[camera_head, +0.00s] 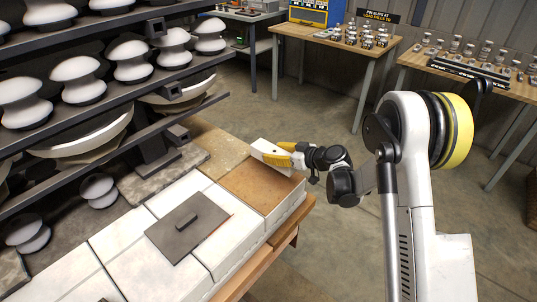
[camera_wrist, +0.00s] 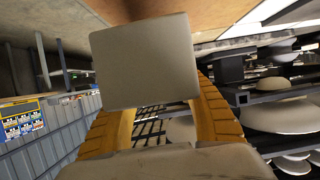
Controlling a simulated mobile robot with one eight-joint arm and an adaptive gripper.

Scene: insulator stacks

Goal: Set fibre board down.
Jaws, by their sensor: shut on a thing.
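My gripper (camera_head: 284,150) has yellow fingers and is shut on a pale, whitish block, which I take to be the fibre board (camera_head: 267,154). In the wrist view the fibre board (camera_wrist: 146,62) shows a flat, squarish face between the two yellow fingers (camera_wrist: 158,108). In the head view it is at the far end of the white blocks, at the back edge of a brown-topped block (camera_head: 262,186). I cannot tell whether its underside touches the brown surface or is slightly above it.
White blocks (camera_head: 173,205) form a bench. A dark plate with a raised grip (camera_head: 187,225) lies on it. Dark racks with white insulators (camera_head: 133,62) stand at left. Tables with small parts (camera_head: 340,38) stand at the back. The floor (camera_head: 330,120) right of the bench is open.

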